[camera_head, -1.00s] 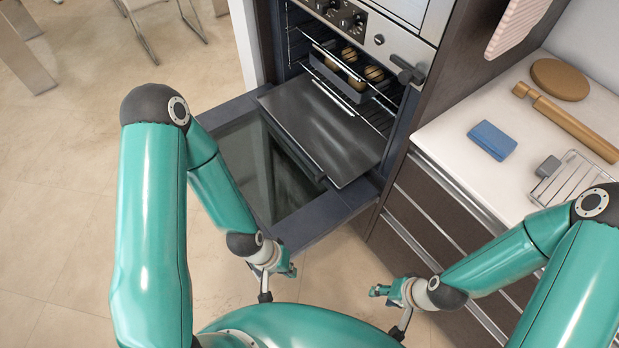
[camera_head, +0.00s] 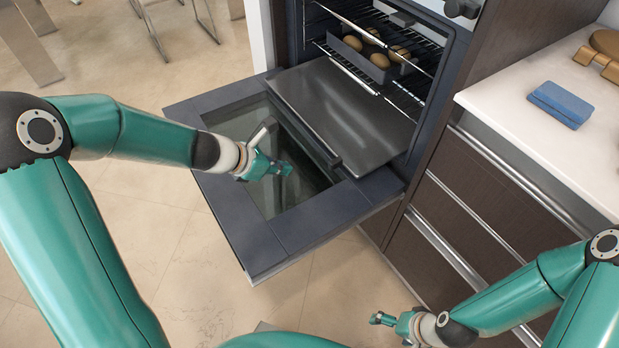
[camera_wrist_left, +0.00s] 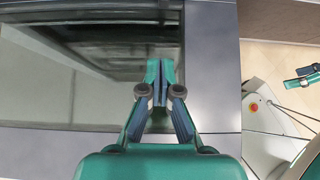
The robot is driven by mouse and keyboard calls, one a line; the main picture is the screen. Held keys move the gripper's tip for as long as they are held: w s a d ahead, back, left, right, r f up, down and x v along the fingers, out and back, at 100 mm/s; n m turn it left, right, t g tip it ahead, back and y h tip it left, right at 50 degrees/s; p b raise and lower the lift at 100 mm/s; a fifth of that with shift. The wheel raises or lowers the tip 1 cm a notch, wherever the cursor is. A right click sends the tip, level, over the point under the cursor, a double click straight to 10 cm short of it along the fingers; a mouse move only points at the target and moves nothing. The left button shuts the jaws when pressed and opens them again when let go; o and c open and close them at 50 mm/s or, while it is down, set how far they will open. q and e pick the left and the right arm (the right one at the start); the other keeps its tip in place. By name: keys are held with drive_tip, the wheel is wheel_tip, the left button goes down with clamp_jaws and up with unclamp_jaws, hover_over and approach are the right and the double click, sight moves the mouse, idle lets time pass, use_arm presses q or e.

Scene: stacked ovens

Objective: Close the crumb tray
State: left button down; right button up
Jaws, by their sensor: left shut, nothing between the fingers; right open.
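The crumb tray (camera_head: 345,115) is a flat dark metal sheet pulled out of the oven's lower part, over the open oven door. Its front edge faces me. My left gripper (camera_head: 283,168) is shut and empty, above the door's glass and to the left of the tray's front edge. In the left wrist view its closed fingers (camera_wrist_left: 160,75) are over the glass and the grey door frame; I cannot make out the tray there. My right gripper (camera_head: 380,318) is open and empty at the lower right, in front of the drawers, away from the tray.
The open oven door (camera_head: 235,220) lies flat below the tray. A baking tin (camera_head: 375,68) with several round brown items sits on a rack inside.

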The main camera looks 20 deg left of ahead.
sight(328, 168)
use_arm(q)
drive_tip(key=b+x, duration=0.4)
drive_tip(key=x, duration=0.6)
drive_tip(key=shift+w+d+r+p, duration=0.25)
drive_tip(key=shift+w+d+p, duration=0.5)
drive_tip(key=shift+w, duration=0.3)
drive_tip(key=shift+w+d, duration=0.35)
drive_tip(key=shift+w, duration=0.2)
